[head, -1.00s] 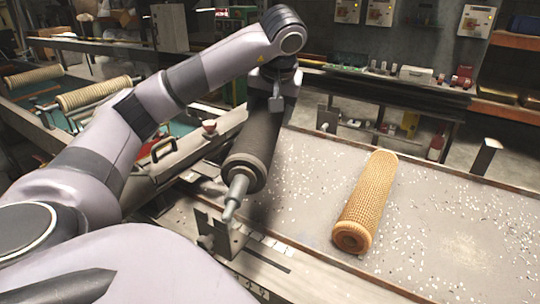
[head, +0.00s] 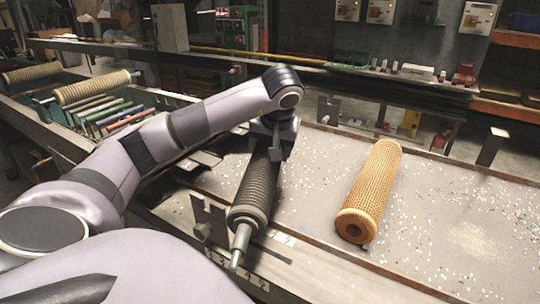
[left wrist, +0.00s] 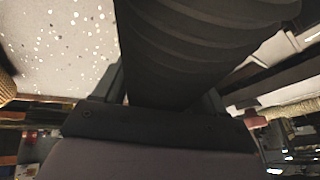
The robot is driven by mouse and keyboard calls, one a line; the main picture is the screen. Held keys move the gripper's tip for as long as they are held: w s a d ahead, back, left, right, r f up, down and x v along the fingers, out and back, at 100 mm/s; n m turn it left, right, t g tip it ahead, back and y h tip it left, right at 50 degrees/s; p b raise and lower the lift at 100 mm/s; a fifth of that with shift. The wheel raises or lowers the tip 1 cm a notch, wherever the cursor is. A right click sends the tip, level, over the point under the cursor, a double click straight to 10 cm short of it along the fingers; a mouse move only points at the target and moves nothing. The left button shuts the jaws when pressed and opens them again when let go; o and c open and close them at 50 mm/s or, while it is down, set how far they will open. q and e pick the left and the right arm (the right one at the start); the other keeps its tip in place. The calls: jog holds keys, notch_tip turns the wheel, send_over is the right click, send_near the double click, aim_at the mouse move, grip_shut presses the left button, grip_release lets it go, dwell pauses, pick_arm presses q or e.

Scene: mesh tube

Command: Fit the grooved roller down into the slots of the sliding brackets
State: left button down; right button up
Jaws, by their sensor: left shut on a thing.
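The dark grooved roller (head: 254,190) is held in my left gripper (head: 274,143). It slants from the gripper down toward the viewer, with its pale shaft end (head: 240,243) at the near end. In the left wrist view the ribbed roller (left wrist: 190,45) fills the space between the fingers of my left gripper (left wrist: 165,100). A near upright metal bracket (head: 207,218) stands just left of the roller's near end. The roller appears above the bench and outside the bracket; contact cannot be told. A far metal plate, possibly the other bracket (head: 328,110), stands at the bench's back edge. My right gripper is out of view.
A tan mesh roller (head: 370,190) lies on the speckled bench (head: 450,220) right of the held roller. Beige rollers (head: 92,88) and coloured rods (head: 110,117) sit in a frame at left. Another upright plate (head: 491,147) stands at right.

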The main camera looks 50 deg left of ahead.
pick_arm(q)
jog(key=shift+f, duration=0.85)
jog(key=shift+f, duration=0.65)
jog(key=shift+c, duration=0.3)
grip_release()
jog(key=shift+r, duration=0.25)
jog(key=v, duration=0.6)
jog(key=shift+a+r+p, duration=0.1)
jog(key=shift+r+p, duration=0.05)
jog(key=shift+p, duration=0.25)
jog(key=p+v, duration=0.3)
jog(key=v, duration=0.2)
jog(key=shift+s+d+r+p, duration=0.2)
jog(key=shift+d+r+p, duration=0.15)
jog(key=shift+r, duration=0.25)
